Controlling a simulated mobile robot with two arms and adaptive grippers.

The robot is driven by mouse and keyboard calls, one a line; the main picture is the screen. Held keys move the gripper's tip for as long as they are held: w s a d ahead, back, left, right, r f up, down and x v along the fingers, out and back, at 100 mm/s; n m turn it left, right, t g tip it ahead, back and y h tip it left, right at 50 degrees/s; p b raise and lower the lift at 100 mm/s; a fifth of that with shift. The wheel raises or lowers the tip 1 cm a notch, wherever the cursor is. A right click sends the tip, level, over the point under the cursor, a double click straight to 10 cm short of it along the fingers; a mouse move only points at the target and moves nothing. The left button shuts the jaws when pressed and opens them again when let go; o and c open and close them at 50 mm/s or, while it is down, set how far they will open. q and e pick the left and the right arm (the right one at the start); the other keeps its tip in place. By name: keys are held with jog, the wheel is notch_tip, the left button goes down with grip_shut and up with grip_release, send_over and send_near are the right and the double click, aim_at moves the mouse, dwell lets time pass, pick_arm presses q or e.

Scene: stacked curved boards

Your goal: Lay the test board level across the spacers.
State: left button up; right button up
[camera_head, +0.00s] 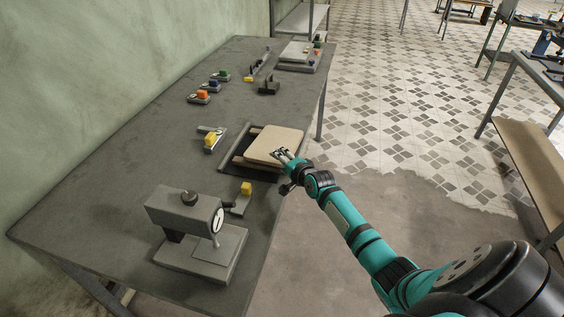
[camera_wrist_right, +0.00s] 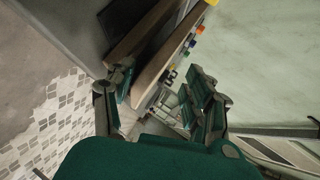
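The tan test board (camera_head: 274,146) lies at the right side of the table, over a dark base (camera_head: 262,174). My right gripper (camera_head: 282,157) is at the board's near right edge. In the right wrist view the fingers (camera_wrist_right: 160,98) are spread wide, with the board's tan edge (camera_wrist_right: 168,52) reaching between them. A gap shows between the board and the right-hand finger; contact at the left-hand finger cannot be told. My left gripper is not in view.
A grey dial gauge stand (camera_head: 195,222) is at the table's near end, with a yellow-topped block (camera_head: 241,200) beside it. Another yellow-topped piece (camera_head: 210,142) lies left of the board. Several small coloured pieces and a plate stack (camera_head: 297,57) stand farther back. The table's middle is mostly clear.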

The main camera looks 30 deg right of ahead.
jog(key=shift+f, duration=0.25)
dwell(0.8)
jog(key=shift+w+r+g+p, duration=0.2)
jog(key=shift+g+p, duration=0.3)
jog(key=shift+p, duration=0.6)
jog(key=shift+w+r+g+p, duration=0.15)
jog(key=shift+g+p, duration=0.35)
jog(key=shift+p, duration=0.6)
jog(key=shift+w+f+p, duration=0.1)
jog(key=shift+f+p, duration=0.1)
jog(key=shift+p, duration=0.1)
jog(key=shift+w+r+g+p, duration=0.15)
jog(key=shift+w+g+p, duration=0.15)
jog(key=shift+g+p, duration=0.65)
jog(key=shift+w+g+p, duration=0.15)
jog(key=shift+g+p, duration=0.2)
jog(key=shift+p, duration=0.1)
